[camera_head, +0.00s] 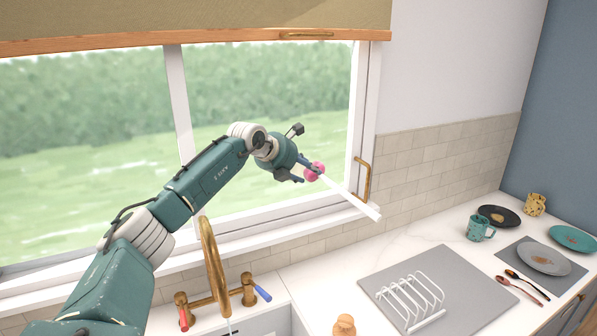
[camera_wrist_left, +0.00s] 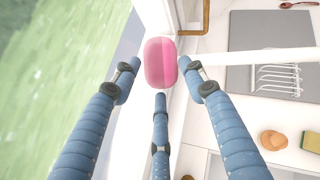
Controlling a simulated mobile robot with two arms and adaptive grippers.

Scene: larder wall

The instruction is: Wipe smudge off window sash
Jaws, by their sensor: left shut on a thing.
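My left gripper (camera_head: 312,171) is in front of the lower right part of the window, near its right frame. It is shut on a pink rounded piece (camera_head: 316,168), which shows between the blue fingers in the left wrist view (camera_wrist_left: 160,65). A thin white bar (camera_head: 350,196) runs from the pink piece down to the right; I cannot tell whether they are joined. The white window sash (camera_head: 356,110) has a brass handle (camera_head: 363,180). Whether the pink piece touches the sash is unclear. I cannot make out a smudge. My right gripper is not in view.
A brass tap (camera_head: 212,260) rises below my left arm. A white rack (camera_head: 412,298) stands on a grey mat (camera_head: 460,270) on the counter. A teal mug (camera_head: 477,229) and several plates stand at the right. A yellow sponge (camera_wrist_left: 311,141) lies on the counter.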

